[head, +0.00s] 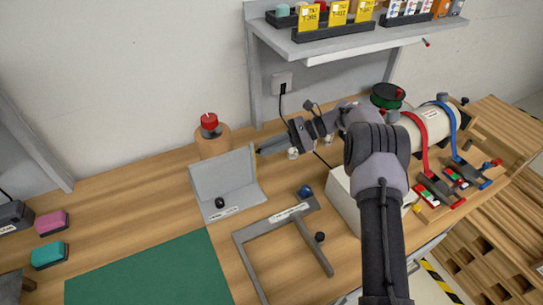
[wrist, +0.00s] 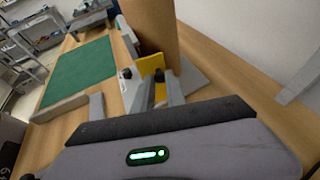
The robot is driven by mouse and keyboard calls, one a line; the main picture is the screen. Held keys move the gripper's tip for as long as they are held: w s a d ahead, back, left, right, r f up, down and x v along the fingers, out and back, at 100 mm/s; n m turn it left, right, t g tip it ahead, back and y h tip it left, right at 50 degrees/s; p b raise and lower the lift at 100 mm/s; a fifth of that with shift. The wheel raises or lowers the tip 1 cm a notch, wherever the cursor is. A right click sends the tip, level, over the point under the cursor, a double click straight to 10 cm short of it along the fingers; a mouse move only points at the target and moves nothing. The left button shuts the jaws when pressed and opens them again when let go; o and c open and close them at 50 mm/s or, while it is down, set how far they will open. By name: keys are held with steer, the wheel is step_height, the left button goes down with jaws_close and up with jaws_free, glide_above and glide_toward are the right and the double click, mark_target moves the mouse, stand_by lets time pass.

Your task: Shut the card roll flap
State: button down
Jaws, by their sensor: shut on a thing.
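A brown card-coloured cylinder (head: 212,146) with a red knob on top stands behind an upright grey plate. It fills the top middle of the wrist view (wrist: 152,28). The grey plate (head: 238,172) has a labelled foot and a black knob. My gripper (head: 262,151) is at the plate's right side. In the wrist view, my gripper's fingers (wrist: 162,92) close around a yellow piece (wrist: 152,66) beside the cylinder. The contact is small and partly hidden. I cannot tell for certain which part is the flap.
A grey frame (head: 245,243) with a label and knobs lies in front, beside a green mat (head: 150,270). A cream roll (head: 432,125) with red and blue straps lies at right. A shelf (head: 325,43) overhangs the back. Pink (head: 52,222) and teal (head: 49,254) blocks sit left.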

steer(key=b, duration=0.1)
steer(key=n+g+b, duration=0.1)
steer(key=g+b, duration=0.1)
steer(key=shift+w+a+f+n, duration=0.25)
steer(key=shift+w+a+n, duration=0.1)
steer(key=shift+n, duration=0.05)
steer(key=shift+g+h, duration=0.3)
steer(key=c, duration=1.7)
jaws_free()
steer(key=shift+c, duration=0.2)
steer(key=o, duration=0.4)
steer(key=shift+s+a+r, duration=0.15)
steer(key=shift+s, duration=0.05)
steer(key=shift+w, duration=0.1)
steer(key=shift+r, duration=0.1)
